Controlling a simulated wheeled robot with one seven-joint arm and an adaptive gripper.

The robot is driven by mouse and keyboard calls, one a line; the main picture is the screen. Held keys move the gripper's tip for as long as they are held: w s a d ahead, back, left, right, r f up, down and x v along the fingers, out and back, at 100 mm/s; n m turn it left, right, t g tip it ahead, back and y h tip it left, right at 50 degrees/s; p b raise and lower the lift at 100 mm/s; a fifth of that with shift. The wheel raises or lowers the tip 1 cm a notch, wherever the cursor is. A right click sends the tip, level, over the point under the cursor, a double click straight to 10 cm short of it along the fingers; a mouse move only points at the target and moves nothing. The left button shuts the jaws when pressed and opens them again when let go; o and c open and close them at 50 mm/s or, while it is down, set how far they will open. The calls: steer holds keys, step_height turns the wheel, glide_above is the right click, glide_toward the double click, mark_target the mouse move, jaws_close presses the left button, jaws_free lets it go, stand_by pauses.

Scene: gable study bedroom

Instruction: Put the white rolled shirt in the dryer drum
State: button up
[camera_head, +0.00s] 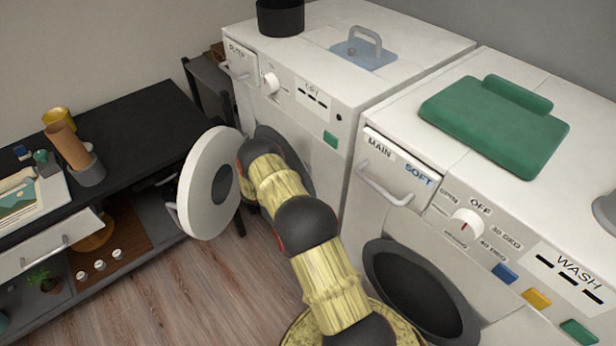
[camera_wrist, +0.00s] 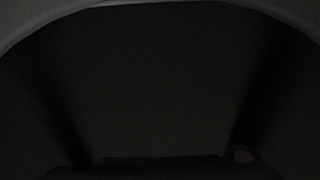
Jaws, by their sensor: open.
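The dryer (camera_head: 350,130) is the left white machine, marked DRY. Its round white door (camera_head: 205,195) stands open to the left. My arm reaches into its dark round opening, and its end is hidden there in the head view. The wrist view is nearly black, with the curved pale rim of the opening across the top and the dark drum interior (camera_wrist: 160,80) below. My gripper (camera_wrist: 160,170) shows only as faint dark shapes at the bottom edge, apart and open. A small paler spot near the right shape is too dark to identify. I see no white rolled shirt in either view.
A black pot (camera_head: 280,16) stands on the dryer. A dark desk (camera_head: 130,140) with several items is left of the open door.

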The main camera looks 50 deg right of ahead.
steer(key=p+v, duration=0.2)
steer(key=v, duration=0.6)
steer(key=shift+a+r, duration=0.25)
steer(key=shift+a, duration=0.2)
steer(key=shift+a, duration=0.1)
